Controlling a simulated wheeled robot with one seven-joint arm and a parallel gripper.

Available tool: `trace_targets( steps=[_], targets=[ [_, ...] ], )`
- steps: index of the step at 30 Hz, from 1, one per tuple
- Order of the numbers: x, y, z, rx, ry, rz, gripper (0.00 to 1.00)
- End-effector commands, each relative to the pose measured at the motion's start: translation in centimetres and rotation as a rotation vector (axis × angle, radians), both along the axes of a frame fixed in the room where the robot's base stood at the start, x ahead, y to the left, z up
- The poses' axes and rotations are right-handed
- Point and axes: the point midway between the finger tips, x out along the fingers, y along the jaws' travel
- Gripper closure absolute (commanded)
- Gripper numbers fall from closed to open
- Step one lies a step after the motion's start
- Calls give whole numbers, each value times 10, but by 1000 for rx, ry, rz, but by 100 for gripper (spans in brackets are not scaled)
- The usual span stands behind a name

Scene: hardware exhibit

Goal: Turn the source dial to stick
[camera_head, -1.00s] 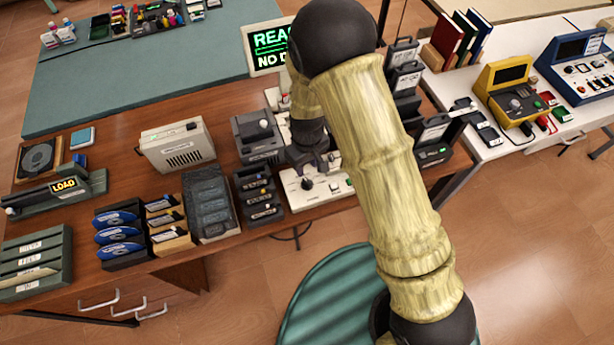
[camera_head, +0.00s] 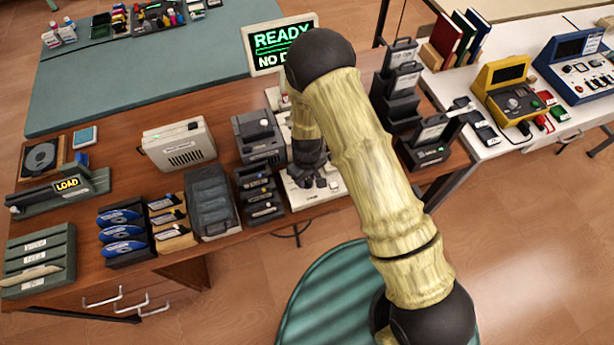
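The cream control panel (camera_head: 316,199) stands at the front edge of the wooden desk, right of the middle. Its dial is hidden behind my gripper, so its setting cannot be read. My gripper (camera_head: 317,181) points down over the panel, at or just above its top face. The dark fingers are small and partly merged with the wrist. Whether they touch or close on the dial cannot be told. My yellow-brown arm covers the panel's right part.
A monitor (camera_head: 279,44) reading READY stands behind the panel. A dark slotted rack (camera_head: 260,194) is close on the left, with a grey device (camera_head: 259,138) behind it. Black holders (camera_head: 424,146) stand on the right.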

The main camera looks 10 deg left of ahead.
Motion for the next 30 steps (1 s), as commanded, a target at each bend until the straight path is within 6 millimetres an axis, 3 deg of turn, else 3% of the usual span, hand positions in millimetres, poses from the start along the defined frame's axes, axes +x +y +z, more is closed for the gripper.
trace_targets(
  steps=[1,4,5,19,30],
  targets=[
    [0,0,0,0,0,0,78],
    [0,0,0,0,0,0,98],
    [0,0,0,0,0,0,100],
    [0,0,0,-1,1,-58,100],
    [1,0,0,-1,-1,-294,100]
  ],
)
